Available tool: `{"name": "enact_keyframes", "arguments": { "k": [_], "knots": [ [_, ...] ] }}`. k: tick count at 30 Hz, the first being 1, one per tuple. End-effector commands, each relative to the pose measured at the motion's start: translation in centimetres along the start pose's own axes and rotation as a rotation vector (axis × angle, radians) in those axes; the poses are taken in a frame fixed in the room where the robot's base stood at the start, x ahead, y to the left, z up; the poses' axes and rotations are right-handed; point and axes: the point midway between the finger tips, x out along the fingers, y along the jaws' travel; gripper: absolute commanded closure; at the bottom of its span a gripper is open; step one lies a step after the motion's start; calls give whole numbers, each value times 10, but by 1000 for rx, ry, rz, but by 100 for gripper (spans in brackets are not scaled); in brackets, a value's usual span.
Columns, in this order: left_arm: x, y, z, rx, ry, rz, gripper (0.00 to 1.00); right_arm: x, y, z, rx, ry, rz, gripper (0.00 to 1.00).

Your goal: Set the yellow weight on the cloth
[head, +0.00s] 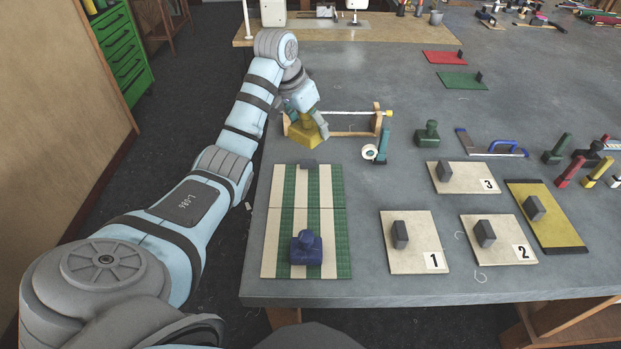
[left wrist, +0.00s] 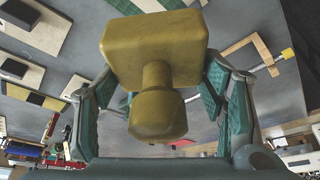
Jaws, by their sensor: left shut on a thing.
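The yellow weight (head: 305,136) is at the far left of the table, beyond the cloth. My left gripper (head: 308,117) is shut on its knob from above. I cannot tell whether its base touches the table. In the left wrist view the weight (left wrist: 155,48) fills the upper middle, with the teal fingers (left wrist: 158,88) on both sides of its knob. The cloth (head: 325,235) is striped green and cream and lies flat at the table's left front.
A wooden frame with a rod (head: 350,113) stands right behind the yellow weight. A white tape roll (head: 370,152) and a green weight (head: 428,132) are to the right. Numbered boards with grey blocks (head: 415,262) lie right of the cloth. The cloth's middle is clear.

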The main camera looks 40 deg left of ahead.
Motion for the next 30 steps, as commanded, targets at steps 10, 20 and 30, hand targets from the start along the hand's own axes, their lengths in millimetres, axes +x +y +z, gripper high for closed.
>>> {"name": "enact_keyframes", "arguments": {
  "k": [10, 20, 30],
  "knots": [
    [-2, -34, -27, -581, -2, -245, 68, 1, -1, 25, -2, -41, -1, 60],
    [66, -36, 2, -625, -10, -267, 68, 4, 0, 13, -2, -20, 1, 60],
    [140, -36, 31, -624, -4, -264, 68, 11, 0, 17, -2, -26, 1, 60]
  ]
}}
